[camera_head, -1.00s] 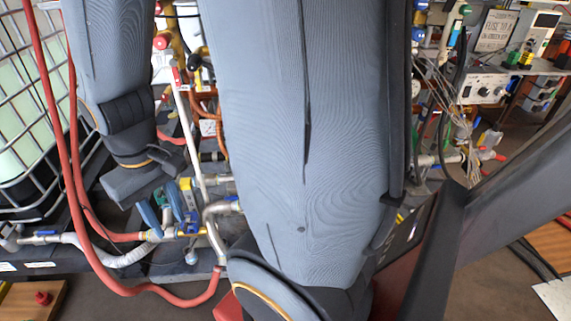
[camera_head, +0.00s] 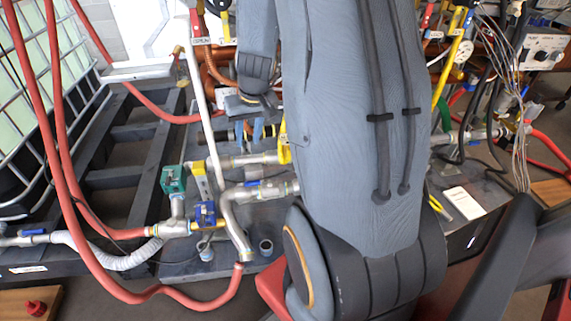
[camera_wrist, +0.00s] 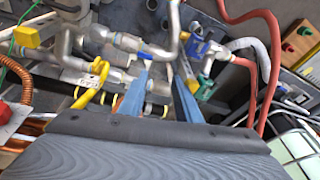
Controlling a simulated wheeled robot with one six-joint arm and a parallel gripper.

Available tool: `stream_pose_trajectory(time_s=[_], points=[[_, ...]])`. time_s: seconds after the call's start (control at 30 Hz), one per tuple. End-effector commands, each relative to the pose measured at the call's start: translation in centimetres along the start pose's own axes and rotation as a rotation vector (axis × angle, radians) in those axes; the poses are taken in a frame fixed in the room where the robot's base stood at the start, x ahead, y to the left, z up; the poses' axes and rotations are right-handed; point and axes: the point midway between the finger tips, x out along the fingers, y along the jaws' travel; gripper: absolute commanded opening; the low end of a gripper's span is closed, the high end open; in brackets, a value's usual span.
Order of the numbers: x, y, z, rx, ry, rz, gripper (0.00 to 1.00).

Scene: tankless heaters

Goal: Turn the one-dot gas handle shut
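My gripper (camera_wrist: 160,95) shows two blue fingers set apart, with nothing held between them. A yellow part (camera_head: 284,146) also shows beside my arm in the head view. I cannot make out any dots, so I cannot tell which handle is the one-dot gas handle.
Metal pipes (camera_head: 262,190) carry a blue box (camera_head: 205,213) and a green box (camera_head: 173,180). Red hoses (camera_head: 66,150) loop at the left beside a caged tank (camera_head: 40,110). A white pipe (camera_head: 203,110) rises near my gripper. My arm hides the middle.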

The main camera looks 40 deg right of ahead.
Motion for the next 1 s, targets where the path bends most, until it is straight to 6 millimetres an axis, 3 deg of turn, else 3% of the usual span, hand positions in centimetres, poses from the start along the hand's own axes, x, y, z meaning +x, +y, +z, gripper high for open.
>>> stream_pose_trajectory(time_s=[0.03, 0.2, 0.3, 0.4, 0.57, 1.0], points=[[3.6, 2.7, -1.2, 0.041, 0.021, 0.016, 0.30], [10.3, 10.6, -4.0, 0.130, 0.091, 0.080, 0.30], [13.0, 14.4, -4.8, 0.169, 0.117, 0.116, 0.30], [14.7, 17.0, -5.0, 0.194, 0.132, 0.143, 0.30], [15.9, 18.8, -5.2, 0.209, 0.142, 0.162, 0.30], [21.4, 19.8, -5.8, 0.210, 0.141, 0.162, 0.30]])
